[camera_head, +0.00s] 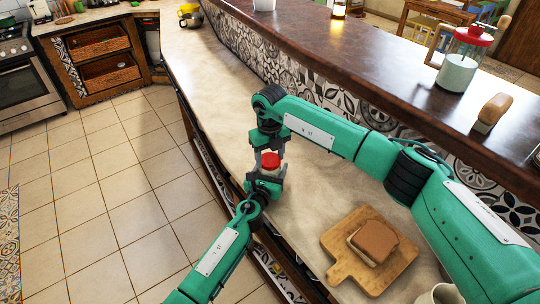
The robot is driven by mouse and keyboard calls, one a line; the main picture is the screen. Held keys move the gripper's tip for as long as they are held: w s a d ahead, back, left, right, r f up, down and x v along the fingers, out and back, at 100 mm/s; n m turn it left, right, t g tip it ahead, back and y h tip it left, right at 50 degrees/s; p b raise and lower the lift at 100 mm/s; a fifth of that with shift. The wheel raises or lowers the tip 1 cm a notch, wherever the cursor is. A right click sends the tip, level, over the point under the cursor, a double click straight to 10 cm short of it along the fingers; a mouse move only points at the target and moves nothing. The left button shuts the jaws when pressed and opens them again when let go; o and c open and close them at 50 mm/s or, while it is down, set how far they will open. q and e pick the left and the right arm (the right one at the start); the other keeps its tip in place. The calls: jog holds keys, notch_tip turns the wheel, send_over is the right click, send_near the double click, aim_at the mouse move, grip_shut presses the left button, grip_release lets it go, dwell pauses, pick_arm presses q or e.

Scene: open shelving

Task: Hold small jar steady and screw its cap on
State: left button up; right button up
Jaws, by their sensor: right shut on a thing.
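A small jar (267,171) with a red cap (270,160) is above the counter, near its front edge. My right gripper (269,155) comes down from above and is shut on the red cap, with its fingers on either side. The cap sits at the top of the jar; I cannot tell how tightly it is seated. My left gripper (264,184) is at the jar's lower part, coming from below. It hides much of the jar, and its fingers are too small and covered to tell whether they grip.
A wooden cutting board (343,271) with bread (374,242) lies on the counter (220,90) at lower right, near a white cup (440,294). A raised dark ledge (380,60) holds a red-lidded jar (458,72) and a brush (491,112). The counter's far stretch is mostly clear.

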jog(key=m, duration=0.5)
jog(key=o, duration=1.2)
jog(key=shift+c, duration=0.2)
notch_tip(320, 180, up, 12)
pick_arm(q)
jog(key=o, duration=2)
jog(key=shift+c, duration=0.2)
jog(key=shift+s, duration=0.1)
